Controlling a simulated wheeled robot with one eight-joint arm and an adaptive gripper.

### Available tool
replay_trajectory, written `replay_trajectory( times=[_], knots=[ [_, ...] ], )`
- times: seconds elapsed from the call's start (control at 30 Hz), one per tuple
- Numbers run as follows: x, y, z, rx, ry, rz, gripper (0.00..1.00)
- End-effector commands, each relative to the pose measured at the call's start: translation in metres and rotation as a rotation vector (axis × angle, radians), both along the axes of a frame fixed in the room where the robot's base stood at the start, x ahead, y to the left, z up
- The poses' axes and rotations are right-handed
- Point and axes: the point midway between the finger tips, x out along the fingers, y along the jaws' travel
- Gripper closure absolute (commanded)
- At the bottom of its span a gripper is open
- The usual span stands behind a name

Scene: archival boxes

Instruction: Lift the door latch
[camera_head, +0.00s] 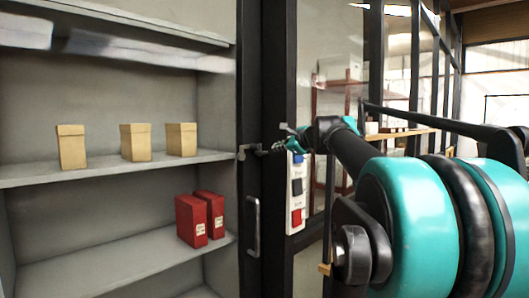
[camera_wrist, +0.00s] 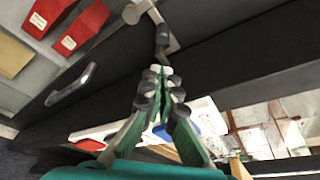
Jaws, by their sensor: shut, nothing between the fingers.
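The door latch (camera_head: 243,152) is a small grey metal piece on the dark door frame, beside the open shelf. In the wrist view the latch (camera_wrist: 166,38) is at the top centre, a pale bracket with a dark rounded end pointing toward my fingers. My gripper (camera_head: 272,147), with teal-green fingers, is at the right side of the latch. In the wrist view my gripper (camera_wrist: 160,72) is shut and empty, its tips very close to the latch's lower end. I cannot tell whether they touch.
A grey door handle (camera_head: 253,226) is below the latch. A white switch panel (camera_head: 296,192) with blue and red buttons stands just right of the frame. The shelf holds several tan boxes (camera_head: 136,142) and red binders (camera_head: 191,220).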

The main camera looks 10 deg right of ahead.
Motion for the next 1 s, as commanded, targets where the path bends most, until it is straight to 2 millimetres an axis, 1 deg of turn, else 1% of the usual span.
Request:
replay_trajectory(
  times=[0.13, 0.23, 0.5, 0.7, 0.83, 1.0],
  knots=[
    [0.004, 0.002, -0.001, -0.001, 0.0, 0.002, 1.0],
    [0.014, 0.007, -0.004, -0.001, 0.001, 0.002, 1.0],
    [0.056, 0.024, -0.015, -0.002, 0.0, 0.004, 1.0],
    [0.08, 0.034, -0.021, -0.003, 0.001, 0.003, 1.0],
    [0.088, 0.036, -0.024, -0.002, 0.0, 0.001, 1.0],
    [0.09, 0.037, -0.024, -0.002, 0.0, 0.001, 1.0]
  ],
)
